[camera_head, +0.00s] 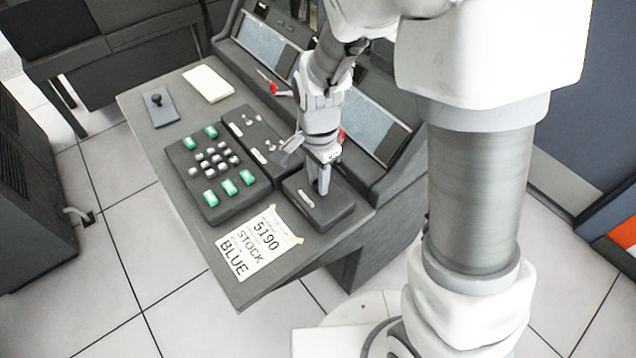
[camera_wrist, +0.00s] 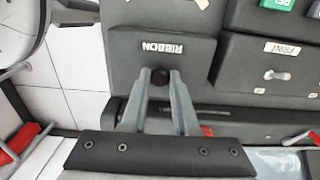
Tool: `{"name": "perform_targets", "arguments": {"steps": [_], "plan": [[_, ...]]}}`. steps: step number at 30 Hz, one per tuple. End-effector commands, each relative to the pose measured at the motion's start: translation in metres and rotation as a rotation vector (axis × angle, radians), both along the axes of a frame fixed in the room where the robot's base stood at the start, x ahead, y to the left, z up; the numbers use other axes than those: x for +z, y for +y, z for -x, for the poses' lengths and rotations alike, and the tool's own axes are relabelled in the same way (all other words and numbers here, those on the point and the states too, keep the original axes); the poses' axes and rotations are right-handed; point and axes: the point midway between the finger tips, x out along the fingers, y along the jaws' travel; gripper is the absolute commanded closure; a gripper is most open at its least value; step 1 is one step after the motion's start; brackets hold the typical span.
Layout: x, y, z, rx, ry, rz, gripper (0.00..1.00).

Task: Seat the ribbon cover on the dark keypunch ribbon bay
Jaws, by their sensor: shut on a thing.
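The dark ribbon cover (camera_head: 332,209) is at the near right end of the sloping desk, over the ribbon bay. In the wrist view its dark block (camera_wrist: 130,50) carries a white RIBBON label, upside down, and a small dark knob (camera_wrist: 160,77). My gripper (camera_head: 319,190) points down at it, its two fingers closed around the knob; the fingertips (camera_wrist: 160,80) also show in the wrist view. The block looks level. Whether it rests fully on the bay is hard to tell, as the seam between them is not distinct.
A PRINT-labelled panel with a switch (camera_wrist: 277,75) lies beside the block. A keypad (camera_head: 216,172) with green keys, a taped note (camera_head: 258,243), a grey plate with a black knob (camera_head: 160,110) and a cream pad (camera_head: 208,84) are on the desk. Sloping blue-grey panels rise behind.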

Motion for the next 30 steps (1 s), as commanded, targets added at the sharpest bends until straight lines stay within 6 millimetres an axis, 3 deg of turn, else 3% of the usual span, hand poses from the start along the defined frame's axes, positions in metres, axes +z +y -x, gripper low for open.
{"name": "perform_targets", "arguments": {"steps": [6, 12, 30], "plan": [[0.048, 0.001, -0.001, 0.0, -0.006, -0.003, 1.0], [0.081, 0.001, -0.001, 0.001, -0.005, -0.002, 1.0], [0.124, 0.0, 0.0, 0.0, -0.001, -0.001, 1.0]]}}
